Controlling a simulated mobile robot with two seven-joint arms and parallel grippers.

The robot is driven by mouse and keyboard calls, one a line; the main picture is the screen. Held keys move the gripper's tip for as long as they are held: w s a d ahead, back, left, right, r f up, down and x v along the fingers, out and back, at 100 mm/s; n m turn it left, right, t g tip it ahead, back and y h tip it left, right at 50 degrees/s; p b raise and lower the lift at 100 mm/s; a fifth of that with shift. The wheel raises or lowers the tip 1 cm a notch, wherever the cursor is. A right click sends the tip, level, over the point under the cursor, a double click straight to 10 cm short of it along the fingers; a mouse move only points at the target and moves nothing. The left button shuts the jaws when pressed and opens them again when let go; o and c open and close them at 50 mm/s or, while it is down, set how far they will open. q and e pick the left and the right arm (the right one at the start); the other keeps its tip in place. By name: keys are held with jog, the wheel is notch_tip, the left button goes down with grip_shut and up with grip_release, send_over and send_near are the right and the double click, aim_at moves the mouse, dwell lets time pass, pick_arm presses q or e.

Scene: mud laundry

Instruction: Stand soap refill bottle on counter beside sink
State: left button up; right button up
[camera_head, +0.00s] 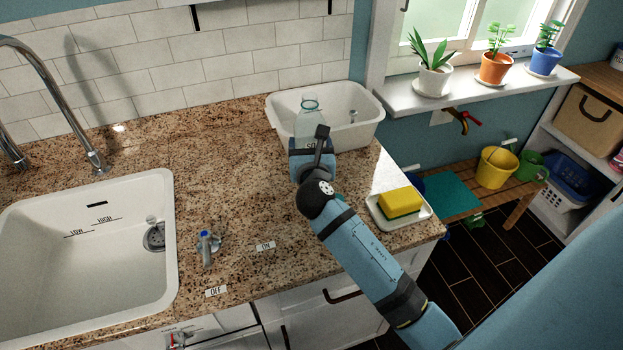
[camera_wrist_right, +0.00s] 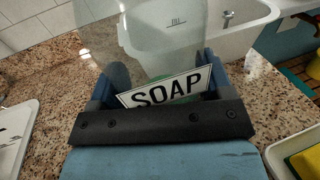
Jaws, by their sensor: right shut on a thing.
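The soap refill bottle (camera_head: 309,119) is clear and upright, with a label reading SOAP; its lower part is hidden behind my right gripper in the head view. My right gripper (camera_head: 313,150) is shut around the bottle, over the granite counter (camera_head: 220,160) just in front of a white tub. In the right wrist view the bottle (camera_wrist_right: 150,45) stands between the fingers of the gripper (camera_wrist_right: 158,85). Whether its base touches the counter is hidden. The white sink (camera_head: 80,250) is at the left of the head view. My left gripper is not in view.
The white tub (camera_head: 365,122) stands behind the bottle. A yellow and green sponge (camera_head: 400,202) lies on a white dish (camera_head: 424,215) near the counter's right edge. A tap lever (camera_head: 206,247) stands by ON and OFF labels.

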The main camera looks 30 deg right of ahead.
notch_tip(320, 180, down, 9)
jog(key=shift+f+b, duration=0.1)
jog(key=shift+b, duration=0.8)
jog(key=shift+f, duration=0.25)
jog(key=shift+f, duration=0.2)
jog(key=o, duration=1.1)
jog(key=shift+o, duration=0.2)
jog(key=shift+r, duration=0.2)
jog(key=b+v, duration=0.1)
jog(key=v, duration=1)
jog(key=shift+s, duration=0.1)
jog(key=shift+s+a, duration=0.25)
jog(key=shift+s, duration=0.15)
